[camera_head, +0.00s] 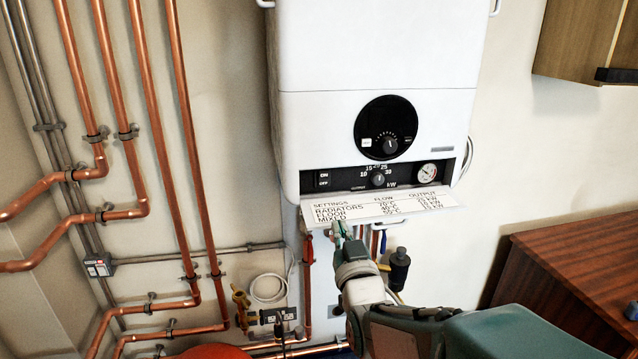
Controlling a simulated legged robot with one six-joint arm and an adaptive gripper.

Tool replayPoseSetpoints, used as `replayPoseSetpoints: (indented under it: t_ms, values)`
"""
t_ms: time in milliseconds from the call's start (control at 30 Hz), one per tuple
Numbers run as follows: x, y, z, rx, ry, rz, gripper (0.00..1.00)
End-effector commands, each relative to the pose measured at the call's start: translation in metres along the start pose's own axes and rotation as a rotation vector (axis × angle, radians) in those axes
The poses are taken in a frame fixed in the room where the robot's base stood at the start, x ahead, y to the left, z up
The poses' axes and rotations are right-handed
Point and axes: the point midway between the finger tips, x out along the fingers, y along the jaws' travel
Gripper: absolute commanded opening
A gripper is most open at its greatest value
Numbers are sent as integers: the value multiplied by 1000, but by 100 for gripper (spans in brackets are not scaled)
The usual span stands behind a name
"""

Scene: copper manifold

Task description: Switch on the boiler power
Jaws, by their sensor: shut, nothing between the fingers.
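The white boiler (310,118) hangs on the wall at upper centre. Its dark lower panel holds a small ON/OFF power switch (323,179) at the left, a kW dial (378,180) in the middle and a pressure gauge (427,172) at the right. A round black control (385,127) is above. I cannot tell which way the switch is set. My gripper (338,228) is shut and empty, just below the boiler and in front of the lower edge of the settings card, below and slightly right of the switch. I cannot tell whether it touches the card.
A white settings card (377,206) sticks out under the panel. Copper pipes (150,150) run along the left wall. A black cylindrical fitting (399,268) hangs below the boiler, close to my arm. A wooden cabinet (575,275) stands at right, with a wall cupboard (590,42) above.

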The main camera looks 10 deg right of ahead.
Motion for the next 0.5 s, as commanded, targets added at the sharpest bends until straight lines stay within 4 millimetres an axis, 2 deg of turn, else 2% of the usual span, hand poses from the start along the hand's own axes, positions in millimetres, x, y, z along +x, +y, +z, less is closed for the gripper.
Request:
replayPoseSetpoints:
  t_ms: [167, 500]
  values:
    - [8, 2, 0, 1, -1, 2, 0]
    - [68, 0, 1, 0, -1, 1, 0]
